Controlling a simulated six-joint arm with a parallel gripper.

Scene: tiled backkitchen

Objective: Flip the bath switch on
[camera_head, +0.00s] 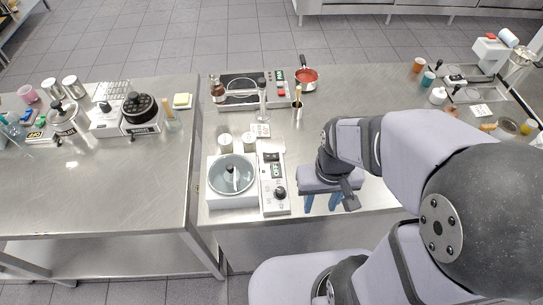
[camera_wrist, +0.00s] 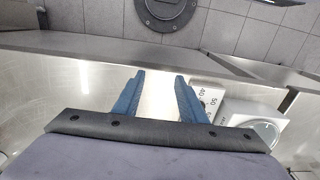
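The bath (camera_head: 213,198) is a white box with a round grey basin, at the front edge of the middle table in the head view. Whether the switch is on or off is too small to tell. My gripper (camera_head: 322,208) is just right of the panel, apart from it, blue fingers spread and empty. In the wrist view my gripper (camera_wrist: 160,74) is open, with a numbered dial (camera_wrist: 265,131) to its right.
Two small jars (camera_head: 249,139) stand behind the bath. A hotplate (camera_head: 240,104) with a red switch and a red pan (camera_head: 306,78) are farther back. A gap separates the left table (camera_head: 110,190). Bare steel lies behind my gripper.

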